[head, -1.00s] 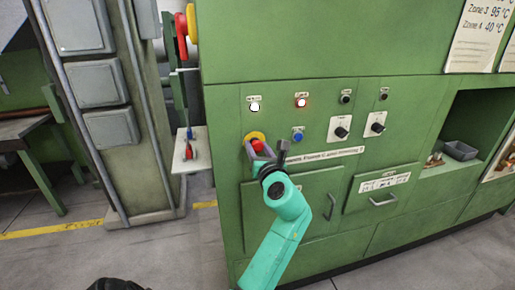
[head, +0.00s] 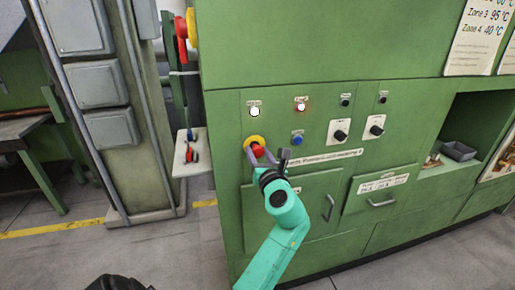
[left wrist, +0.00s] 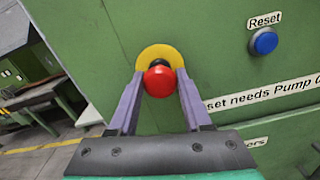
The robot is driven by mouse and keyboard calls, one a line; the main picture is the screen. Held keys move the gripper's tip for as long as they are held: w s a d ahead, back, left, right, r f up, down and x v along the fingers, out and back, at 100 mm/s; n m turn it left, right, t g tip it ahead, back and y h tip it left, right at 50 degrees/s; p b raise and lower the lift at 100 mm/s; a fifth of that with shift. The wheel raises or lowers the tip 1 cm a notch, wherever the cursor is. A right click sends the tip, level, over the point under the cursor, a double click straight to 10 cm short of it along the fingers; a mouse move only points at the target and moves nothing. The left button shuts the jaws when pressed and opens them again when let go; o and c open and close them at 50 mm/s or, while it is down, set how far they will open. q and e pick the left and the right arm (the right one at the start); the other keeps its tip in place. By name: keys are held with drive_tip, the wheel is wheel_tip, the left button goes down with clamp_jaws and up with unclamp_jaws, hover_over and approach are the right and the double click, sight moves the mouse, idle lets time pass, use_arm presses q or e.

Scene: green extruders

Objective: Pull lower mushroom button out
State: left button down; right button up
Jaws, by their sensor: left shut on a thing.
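The lower mushroom button (head: 257,148) is red on a yellow round plate, on the front of the green machine at its left part. It also shows in the left wrist view (left wrist: 159,81), in front of its yellow plate (left wrist: 160,56). My left gripper (head: 268,153) is at the button, with one purple-grey finger on each side of its red head. In the left wrist view the fingers (left wrist: 158,88) touch or nearly touch the head's sides, and the gripper is shut on it. My right gripper is not in view.
Another red mushroom button (head: 181,28) with a yellow base sits higher, at the machine's left edge.

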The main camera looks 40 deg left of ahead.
use_arm(q)
drive_tip(key=shift+c, duration=1.6)
unclamp_jaws()
drive_tip(key=shift+s+d+f, duration=0.1)
drive_tip(key=shift+f, duration=0.1)
drive_tip(key=shift+r, duration=0.1)
drive_tip(key=b+v, duration=0.3)
drive_tip(key=v, duration=1.1)
drive_tip(key=shift+s+d, duration=0.2)
drive_tip(key=shift+d, duration=0.05)
